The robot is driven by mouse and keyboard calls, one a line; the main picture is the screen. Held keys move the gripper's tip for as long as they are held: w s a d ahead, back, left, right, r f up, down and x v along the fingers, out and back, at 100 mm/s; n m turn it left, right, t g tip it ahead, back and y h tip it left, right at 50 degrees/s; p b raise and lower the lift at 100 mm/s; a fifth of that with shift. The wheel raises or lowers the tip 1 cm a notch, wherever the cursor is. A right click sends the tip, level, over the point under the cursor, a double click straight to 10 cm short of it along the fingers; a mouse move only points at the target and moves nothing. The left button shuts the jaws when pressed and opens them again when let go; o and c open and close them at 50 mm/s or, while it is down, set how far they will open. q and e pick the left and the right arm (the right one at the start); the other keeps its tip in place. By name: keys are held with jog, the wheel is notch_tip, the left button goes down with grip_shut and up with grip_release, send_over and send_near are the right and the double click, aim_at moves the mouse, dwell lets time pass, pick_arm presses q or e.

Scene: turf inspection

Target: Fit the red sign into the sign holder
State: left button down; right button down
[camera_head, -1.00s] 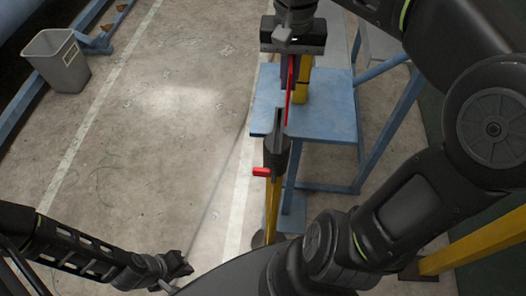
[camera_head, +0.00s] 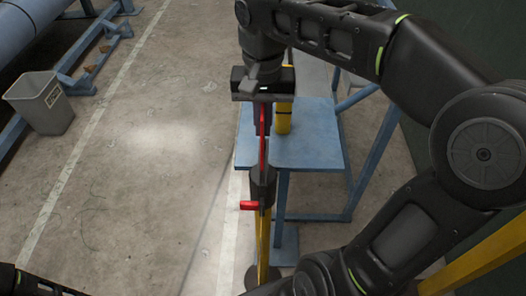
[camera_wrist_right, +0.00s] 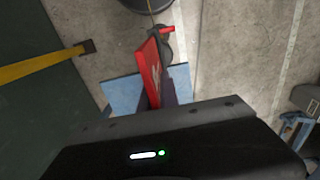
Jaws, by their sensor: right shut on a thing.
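The red sign (camera_head: 263,140) shows nearly edge-on in the head view, below my right gripper (camera_head: 263,118), which is shut on it. In the right wrist view the sign's red face (camera_wrist_right: 149,72) is seen at a slant. The sign holder (camera_head: 263,187) is a dark grey clamp with a red lever on a yellow post. The sign's near end lines up with the holder's top in the head view; I cannot tell whether it is in the slot. In the wrist view the holder (camera_wrist_right: 164,45) is just beyond the sign, partly hidden. My left gripper is out of view.
A blue table (camera_head: 310,145) stands beside the holder, with a yellow post (camera_head: 284,118) near its left side. A grey bin (camera_head: 42,103) stands at the left by blue framing. The concrete floor between bin and holder is clear.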

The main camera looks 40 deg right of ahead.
notch_tip(320, 180, down, 4)
jog(key=b, duration=0.3)
jog(key=shift+r, duration=0.2)
jog(key=shift+f, duration=0.2)
jog(key=shift+r, duration=0.1)
jog(key=shift+f+b, duration=0.35)
jog(key=shift+b, duration=0.15)
jog(key=shift+f+b, duration=0.65)
jog(key=shift+f, duration=0.05)
jog(key=shift+f+p, duration=0.55)
jog(key=shift+f, duration=0.3)
